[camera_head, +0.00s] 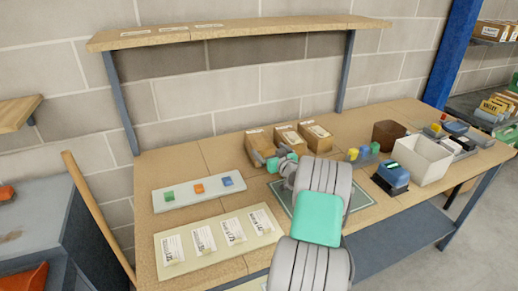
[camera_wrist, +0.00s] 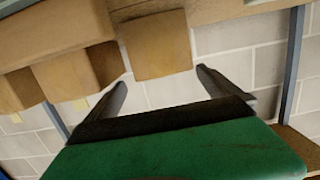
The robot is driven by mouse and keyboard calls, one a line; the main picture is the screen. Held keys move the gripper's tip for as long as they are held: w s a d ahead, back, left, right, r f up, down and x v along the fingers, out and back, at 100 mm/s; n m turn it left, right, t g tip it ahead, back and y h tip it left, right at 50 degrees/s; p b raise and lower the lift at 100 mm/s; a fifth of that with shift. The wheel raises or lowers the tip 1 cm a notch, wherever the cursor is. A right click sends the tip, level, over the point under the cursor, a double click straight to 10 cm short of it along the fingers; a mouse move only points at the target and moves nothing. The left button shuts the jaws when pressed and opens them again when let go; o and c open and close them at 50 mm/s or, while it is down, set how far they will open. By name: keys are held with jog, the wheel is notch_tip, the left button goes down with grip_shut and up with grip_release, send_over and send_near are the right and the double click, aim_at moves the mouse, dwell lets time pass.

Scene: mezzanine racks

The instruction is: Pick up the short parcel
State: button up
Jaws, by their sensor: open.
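Three brown cardboard parcels stand in a row at the back of the wooden table. The left parcel (camera_head: 260,146) looks a little lower than the middle parcel (camera_head: 287,138) and the right parcel (camera_head: 316,138), so it seems the short one. My gripper (camera_head: 264,160) is open just in front of the left parcel, hiding part of its lower front. In the wrist view, which is upside down, the left parcel (camera_wrist: 155,45) lies ahead between the two spread fingers (camera_wrist: 162,80). I see no contact with it.
The middle parcel (camera_wrist: 75,72) stands close beside it. A shelf board (camera_head: 240,30) runs above the back of the table. A pale strip with coloured blocks (camera_head: 150,194) and a label sheet (camera_head: 188,266) lie left; a white bin (camera_head: 420,160) stands right.

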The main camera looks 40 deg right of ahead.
aim_at(264, 144)
jog(key=p+x, duration=0.1)
jog(key=x, duration=0.2)
jog(key=p+x, duration=0.1)
jog(key=x, duration=0.3)
jog(key=shift+d+r+p, duration=0.15)
jog(key=shift+d+p, duration=0.1)
jog(key=shift+p, duration=0.05)
jog(key=shift+c, duration=0.2)
jog(key=c, duration=1.9)
jog(key=shift+r, duration=0.2)
jog(key=shift+c, duration=0.3)
